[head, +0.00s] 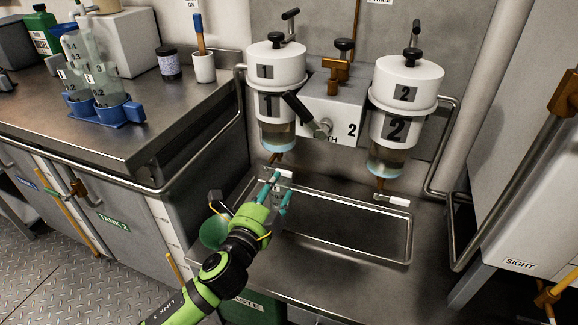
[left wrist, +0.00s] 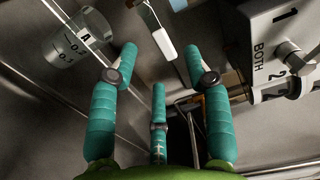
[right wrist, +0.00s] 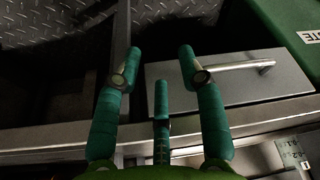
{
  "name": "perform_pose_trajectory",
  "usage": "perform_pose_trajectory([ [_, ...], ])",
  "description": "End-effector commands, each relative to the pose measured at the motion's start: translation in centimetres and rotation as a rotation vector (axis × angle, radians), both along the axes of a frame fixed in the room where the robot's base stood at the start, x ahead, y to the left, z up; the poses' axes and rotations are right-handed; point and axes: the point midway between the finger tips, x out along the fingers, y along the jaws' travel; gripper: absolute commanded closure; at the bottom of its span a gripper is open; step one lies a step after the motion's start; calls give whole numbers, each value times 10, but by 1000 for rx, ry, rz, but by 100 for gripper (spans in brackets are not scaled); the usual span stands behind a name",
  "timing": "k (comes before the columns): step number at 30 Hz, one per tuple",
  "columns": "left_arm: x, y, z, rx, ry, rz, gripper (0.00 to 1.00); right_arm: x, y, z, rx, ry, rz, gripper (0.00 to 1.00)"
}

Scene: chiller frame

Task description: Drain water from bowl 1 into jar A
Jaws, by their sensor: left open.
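Bowl 1 (head: 277,100) is the left white canister on the wall, with a clear lower part holding liquid. Its brown drain valve (head: 274,159) is below, with a pale lever (head: 283,174). My left gripper (head: 275,187) is open just below this valve; its fingers are apart, and in the left wrist view the lever (left wrist: 160,32) shows beyond them. Jar A (left wrist: 80,42), clear and marked with an A and graduations, shows at upper left there; I cannot place it in the head view. My right gripper (right wrist: 155,65) is open and empty, outside the head view.
Bowl 2 (head: 404,110) hangs at the right, with the selector box (head: 330,110) between. A shallow tray (head: 345,258) lies beneath. A blue rack (head: 122,122) with clear vessels stands on the left counter. A drawer handle (right wrist: 232,68) and green waste bin (right wrist: 285,30) are near my right gripper.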

Motion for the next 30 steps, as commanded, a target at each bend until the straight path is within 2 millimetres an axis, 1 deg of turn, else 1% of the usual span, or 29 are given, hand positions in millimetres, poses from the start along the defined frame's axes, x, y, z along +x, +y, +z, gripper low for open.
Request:
perform_pose_trajectory([
  [6,33,-11,0,-1,-3,-1,51,-3,-1,15,1,-14,-1,60],
  [9,46,-16,-1,-1,-2,-1,51,-5,-1,23,1,-17,-2,60],
  [12,54,-18,0,0,-1,-1,51,-7,-2,29,0,-20,-2,60],
  [15,58,-19,0,0,-1,0,51,-8,-2,32,0,-21,-2,60],
  [22,59,-20,0,-1,0,-1,51,-8,-2,33,0,-21,-2,60],
  [23,59,-20,0,-1,0,-1,55,-8,-2,33,0,-21,-2,60],
  [24,59,-20,0,-1,0,-1,71,-8,-2,33,0,-21,-2,60],
  [26,59,-20,0,-1,0,-1,95,-8,-2,33,0,-21,-2,60],
  [27,59,-20,0,-1,0,-1,100,-8,-2,33,0,-21,-2,60],
  [30,59,-20,0,0,0,-1,100,-8,-2,33,0,-21,-2,60],
])
